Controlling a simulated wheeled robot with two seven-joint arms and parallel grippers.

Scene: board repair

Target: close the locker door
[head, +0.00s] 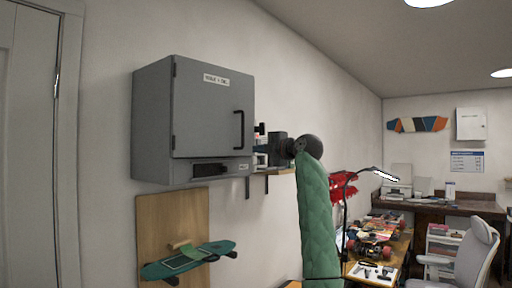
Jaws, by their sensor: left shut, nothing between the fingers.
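The grey locker (152,125) is mounted on the wall at the left of centre in the head view. Its locker door (205,115) carries a white label near the top and a black handle (239,130) at the right edge, with hinges on the left. The door looks flush or nearly flush with the front; a small gap cannot be ruled out. My left gripper (261,129) is shut and empty, just right of the door's handle edge. Whether it touches the door cannot be told. My right gripper is not in view.
A wooden shelf (281,171) with small items is behind my gripper. A green skateboard deck (190,260) hangs on a wooden panel (170,213) below the locker. A workbench (398,250) with a red lamp-side object and an office chair (474,250) stand at right.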

